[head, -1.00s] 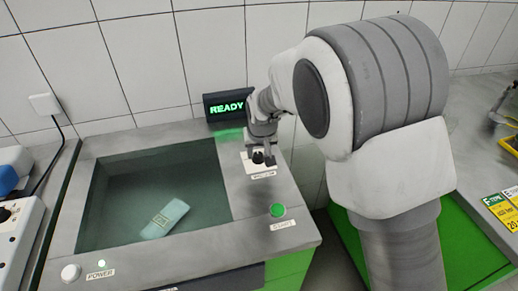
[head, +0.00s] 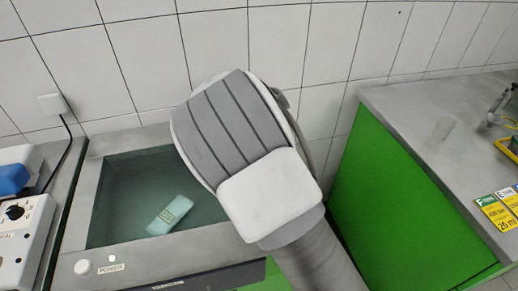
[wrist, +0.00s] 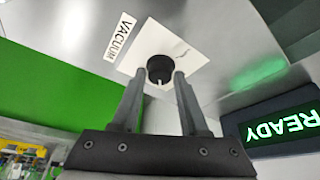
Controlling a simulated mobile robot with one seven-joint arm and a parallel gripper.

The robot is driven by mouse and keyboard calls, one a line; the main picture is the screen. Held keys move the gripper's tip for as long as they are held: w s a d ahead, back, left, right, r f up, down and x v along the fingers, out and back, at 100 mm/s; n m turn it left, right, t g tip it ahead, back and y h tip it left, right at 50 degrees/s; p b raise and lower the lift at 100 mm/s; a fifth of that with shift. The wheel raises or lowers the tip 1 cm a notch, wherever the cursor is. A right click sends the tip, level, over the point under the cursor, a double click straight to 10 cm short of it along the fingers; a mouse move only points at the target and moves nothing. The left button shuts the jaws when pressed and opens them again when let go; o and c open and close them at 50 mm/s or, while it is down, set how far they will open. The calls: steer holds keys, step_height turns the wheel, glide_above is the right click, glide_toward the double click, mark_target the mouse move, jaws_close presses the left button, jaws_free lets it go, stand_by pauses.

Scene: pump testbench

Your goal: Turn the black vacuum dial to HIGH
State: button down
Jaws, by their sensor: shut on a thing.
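In the wrist view, the black vacuum dial (wrist: 160,67) sits on a white square plate (wrist: 142,60) beside a label reading VACUUM (wrist: 119,38). A short white pointer mark shows on the dial's near side. The two fingers of my gripper (wrist: 160,76) are shut on the dial, one tip on each side. A thin dark mark shows on the plate, but its lettering is too small to read. In the head view my own arm hides the dial and gripper.
A dark display (wrist: 286,125) glows READY in green near the dial. In the head view, a sunken basin (head: 125,185) holds a pale green packet (head: 170,215). A white knob (head: 83,267) is near the POWER label (head: 110,268). A green cabinet (head: 385,200) stands right.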

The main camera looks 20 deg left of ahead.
steer(key=shift+m+g+h, duration=0.3)
steer(key=shift+m+h, duration=0.2)
steer(key=shift+m, duration=0.7)
steer(key=shift+f, duration=0.1)
steer(key=shift+c, duration=2.1)
jaws_free()
steer(key=shift+a, duration=0.1)
steer(key=p+v, duration=0.1)
steer(key=v, duration=1.6)
steer(key=shift+r+p, duration=0.25)
steer(key=shift+p, duration=0.15)
